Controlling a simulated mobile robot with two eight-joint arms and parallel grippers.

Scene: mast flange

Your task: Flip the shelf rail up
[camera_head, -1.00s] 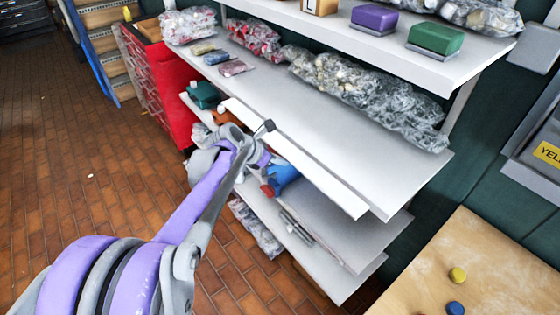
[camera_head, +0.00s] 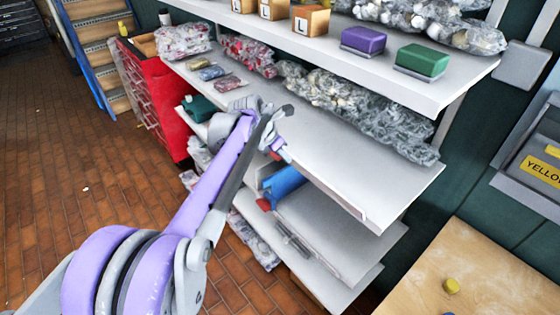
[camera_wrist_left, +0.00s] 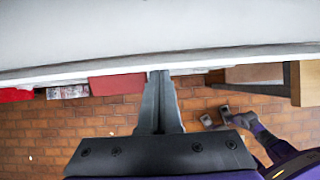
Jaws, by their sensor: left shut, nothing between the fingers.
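The shelf rail (camera_head: 345,200) is a long white strip along the front edge of the middle shelf. It now sits close against that edge; its exact angle is hard to tell. My left gripper (camera_head: 285,155) is at the front of this shelf, near the rail's left part. In the left wrist view its dark fingers (camera_wrist_left: 160,90) are shut together with nothing between them. Their tips are close to the long white edge across the top of that view; contact cannot be told. My arm hides part of the rail's left end.
Bagged parts (camera_head: 350,110) lie at the back of the middle shelf (camera_head: 385,180). Lower shelves hold a blue item (camera_head: 285,183). A red cabinet (camera_head: 150,100) stands left, and a wooden table (camera_head: 470,275) at lower right. Brick floor is open at left.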

